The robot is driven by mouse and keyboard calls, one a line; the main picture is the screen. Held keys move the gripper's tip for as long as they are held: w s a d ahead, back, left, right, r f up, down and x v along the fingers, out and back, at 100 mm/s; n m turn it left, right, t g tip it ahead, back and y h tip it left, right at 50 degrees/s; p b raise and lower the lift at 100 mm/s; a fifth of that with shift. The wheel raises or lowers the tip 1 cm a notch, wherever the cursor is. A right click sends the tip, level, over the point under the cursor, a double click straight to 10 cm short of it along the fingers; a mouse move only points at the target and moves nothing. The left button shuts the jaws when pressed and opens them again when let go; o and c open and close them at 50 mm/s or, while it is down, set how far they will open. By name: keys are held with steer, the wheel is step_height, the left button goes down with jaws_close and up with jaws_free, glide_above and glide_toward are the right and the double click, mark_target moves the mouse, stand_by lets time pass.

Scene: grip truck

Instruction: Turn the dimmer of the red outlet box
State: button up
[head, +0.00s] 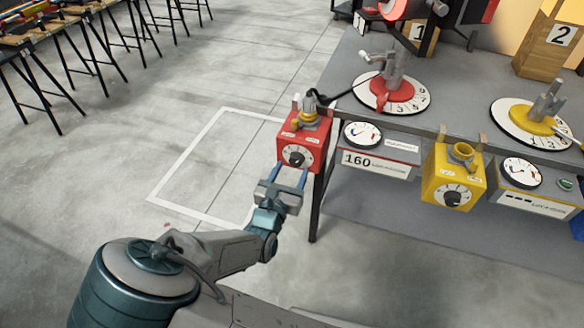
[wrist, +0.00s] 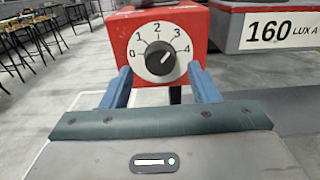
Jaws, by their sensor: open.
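My gripper (head: 289,178) is open, just in front of and slightly below the dial. Its two blue fingers (wrist: 162,85) stand left and right of the knob, apart from it.
A yellow outlet box (head: 454,177) hangs farther right on the same table. A meter reading 160 (head: 380,152) is right beside the red box. A table leg (head: 317,205) stands close to the right of my gripper.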

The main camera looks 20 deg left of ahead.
mark_target(296, 160)
steer(key=shift+w+d, duration=0.1)
steer(key=shift+w, duration=1.15)
steer(key=c, duration=1)
